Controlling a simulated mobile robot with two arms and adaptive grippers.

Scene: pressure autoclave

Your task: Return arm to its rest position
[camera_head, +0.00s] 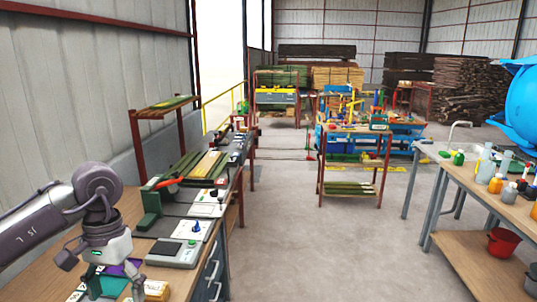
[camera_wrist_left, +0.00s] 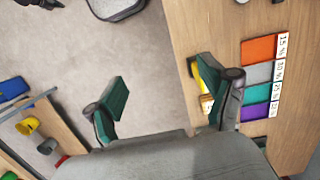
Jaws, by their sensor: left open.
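My left arm comes in from the left in the head view, bent over the near end of the left workbench (camera_head: 128,212). Its gripper (camera_head: 116,288) points down over the bench. In the left wrist view the gripper (camera_wrist_left: 162,76) has its two green-tipped fingers spread wide, with nothing between them and the floor below. The right finger overlaps the bench edge in that view and partly hides a small yellow object (camera_wrist_left: 206,103). My right arm and gripper are not in view.
Coloured labelled cards, including an orange one (camera_wrist_left: 258,49), lie on the bench. A grey device (camera_head: 176,252) and a green-and-red tool (camera_head: 150,208) stand farther along. A right-hand table (camera_head: 478,188) holds bottles; a red bucket (camera_head: 502,242) sits below. The concrete aisle (camera_head: 310,250) is clear.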

